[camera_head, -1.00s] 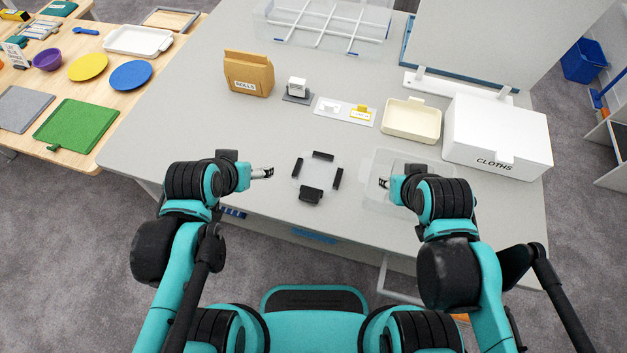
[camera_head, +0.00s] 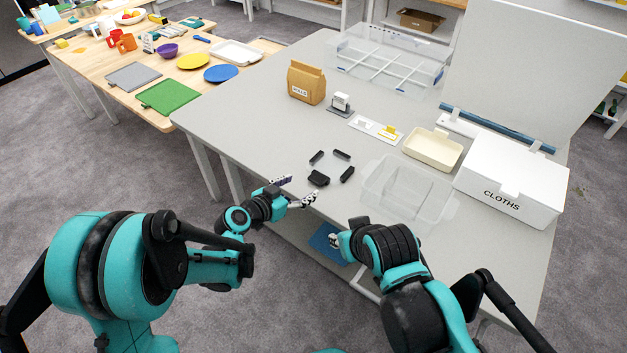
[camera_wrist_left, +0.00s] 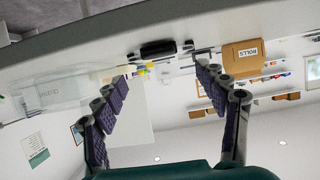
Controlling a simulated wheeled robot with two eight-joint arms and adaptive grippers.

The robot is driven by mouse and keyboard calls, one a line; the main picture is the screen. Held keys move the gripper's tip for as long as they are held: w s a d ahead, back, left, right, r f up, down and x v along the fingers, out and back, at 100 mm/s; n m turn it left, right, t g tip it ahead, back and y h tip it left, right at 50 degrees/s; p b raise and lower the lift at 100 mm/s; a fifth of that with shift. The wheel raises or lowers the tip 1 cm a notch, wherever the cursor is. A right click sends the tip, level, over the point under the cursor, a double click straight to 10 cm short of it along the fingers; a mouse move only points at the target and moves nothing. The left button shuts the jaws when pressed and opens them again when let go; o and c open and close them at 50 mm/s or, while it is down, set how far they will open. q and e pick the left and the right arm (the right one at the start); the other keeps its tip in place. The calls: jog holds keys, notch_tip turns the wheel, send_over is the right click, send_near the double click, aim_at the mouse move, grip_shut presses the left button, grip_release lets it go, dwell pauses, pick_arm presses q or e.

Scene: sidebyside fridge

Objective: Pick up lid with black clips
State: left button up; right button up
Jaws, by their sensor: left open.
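The lid (camera_head: 331,168) lies flat near the table's front edge. Its panel is so clear that mostly its black clips show, with the nearest clip (camera_head: 319,178) towards me. My left gripper (camera_head: 302,190) is open and empty at the table's front edge, just in front of that clip and apart from it. In the left wrist view a black clip (camera_wrist_left: 158,48) shows beyond the gap between the open fingers (camera_wrist_left: 162,76). My right gripper (camera_head: 334,240) is in front of the table edge, away from the lid; its fingers are too small to read.
A clear box (camera_head: 405,190) stands right of the lid. Behind are a cream tray (camera_head: 433,148), a white CLOTHS box (camera_head: 510,187), a label card (camera_head: 376,129) and a brown ROLLS bag (camera_head: 307,82). The tabletop left of the lid is clear.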

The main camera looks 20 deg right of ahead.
aim_at(314, 182)
pick_arm(q)
jog(key=shift+w+d+f, duration=0.2)
jog(key=shift+d+f, duration=0.05)
jog(key=shift+f, duration=0.05)
jog(key=shift+b+x, duration=0.45)
jog(key=shift+x, duration=0.55)
jog(key=b+x, duration=0.1)
jog(key=x, duration=0.1)
jog(key=b+x, duration=0.1)
jog(key=x, duration=0.2)
jog(key=shift+f, duration=0.3)
jog(key=shift+s+r, duration=0.1)
jog(key=shift+c, duration=1.2)
jog(key=c, duration=1)
